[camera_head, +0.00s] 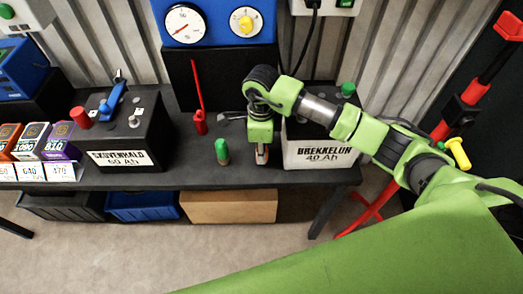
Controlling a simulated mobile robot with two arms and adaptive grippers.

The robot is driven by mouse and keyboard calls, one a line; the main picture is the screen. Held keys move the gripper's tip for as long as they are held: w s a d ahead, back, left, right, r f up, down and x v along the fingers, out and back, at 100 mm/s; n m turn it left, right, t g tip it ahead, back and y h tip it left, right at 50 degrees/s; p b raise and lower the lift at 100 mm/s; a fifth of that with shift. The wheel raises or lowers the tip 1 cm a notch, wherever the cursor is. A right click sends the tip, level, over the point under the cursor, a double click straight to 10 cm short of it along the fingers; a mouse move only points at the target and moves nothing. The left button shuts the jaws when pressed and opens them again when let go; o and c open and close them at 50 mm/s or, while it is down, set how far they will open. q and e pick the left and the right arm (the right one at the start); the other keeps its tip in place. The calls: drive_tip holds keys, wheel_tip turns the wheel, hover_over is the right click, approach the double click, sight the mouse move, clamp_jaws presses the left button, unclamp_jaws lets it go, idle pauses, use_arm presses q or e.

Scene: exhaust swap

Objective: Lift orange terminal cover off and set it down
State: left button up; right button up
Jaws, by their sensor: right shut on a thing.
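My right gripper (262,155) points down over the front of the bench, just left of the white-fronted battery (318,155) labelled "BREKKELUN 40 Ah". It is shut on a small orange-brown piece, which I take to be the orange terminal cover (262,151); the fingers hide most of it. I cannot tell whether the piece touches the bench. My left gripper is not in view.
A green-topped piece (222,151) stands left of the gripper, and a red clamp (200,123) stands behind it. A black battery (130,135) and several small boxes (30,142) are at left. The bench's front edge (230,181) is close.

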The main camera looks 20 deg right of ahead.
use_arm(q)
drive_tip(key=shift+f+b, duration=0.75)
use_arm(e)
drive_tip(key=shift+f, duration=0.85)
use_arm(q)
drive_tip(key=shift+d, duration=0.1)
use_arm(e)
drive_tip(key=shift+f, duration=0.1)
drive_tip(key=shift+f+b, duration=0.2)
drive_tip(key=shift+b, duration=0.1)
drive_tip(key=o, duration=1)
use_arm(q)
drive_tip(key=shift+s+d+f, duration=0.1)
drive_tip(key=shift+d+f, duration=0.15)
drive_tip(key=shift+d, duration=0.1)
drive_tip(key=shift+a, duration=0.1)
